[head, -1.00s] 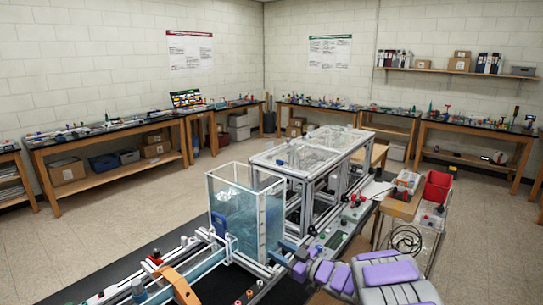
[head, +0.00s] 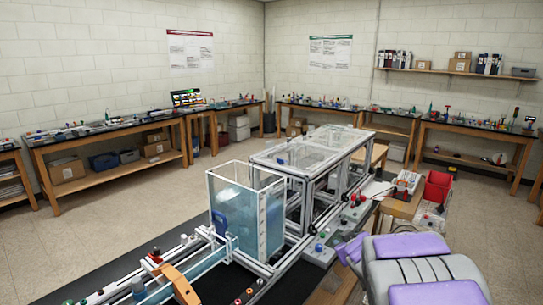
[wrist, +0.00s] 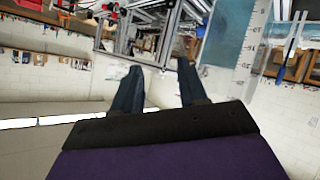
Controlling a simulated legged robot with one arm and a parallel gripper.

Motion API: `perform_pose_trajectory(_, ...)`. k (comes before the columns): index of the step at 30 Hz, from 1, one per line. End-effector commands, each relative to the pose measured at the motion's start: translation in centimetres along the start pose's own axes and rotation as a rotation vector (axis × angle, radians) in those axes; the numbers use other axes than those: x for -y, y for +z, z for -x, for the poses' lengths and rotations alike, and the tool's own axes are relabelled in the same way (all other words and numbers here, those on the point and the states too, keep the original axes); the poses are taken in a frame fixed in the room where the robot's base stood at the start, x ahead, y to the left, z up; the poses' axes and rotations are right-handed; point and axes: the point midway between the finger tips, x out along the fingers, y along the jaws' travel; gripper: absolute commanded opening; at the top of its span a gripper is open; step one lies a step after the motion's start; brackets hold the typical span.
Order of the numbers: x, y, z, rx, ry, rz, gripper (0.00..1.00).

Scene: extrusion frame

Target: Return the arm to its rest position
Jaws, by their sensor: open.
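My gripper (wrist: 158,82) shows in the wrist view with its two dark fingers spread apart and nothing between them. Its dark palm and purple housing fill the bottom of that view. In the head view my purple and grey arm is at the lower right, folded in close to my body, and the fingers cannot be made out there. The arm is to the right of the extrusion frame (head: 300,190) and apart from the clear water tank (head: 246,215).
The tank also shows at the right of the wrist view (wrist: 228,40). A control box (head: 318,252) stands beside the frame. A wooden stand and a red bin (head: 437,187) are at the right. Benches line the walls, with open floor at the left.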

Motion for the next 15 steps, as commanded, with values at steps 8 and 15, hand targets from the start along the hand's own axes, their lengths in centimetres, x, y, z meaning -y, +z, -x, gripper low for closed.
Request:
perform_pose_trajectory(8,-0.7,7.0,11.1,0.39,0.12,-0.153,0.42)
perform_pose_trajectory(15,4.9,13.6,22.6,0.735,0.056,-0.286,0.42)
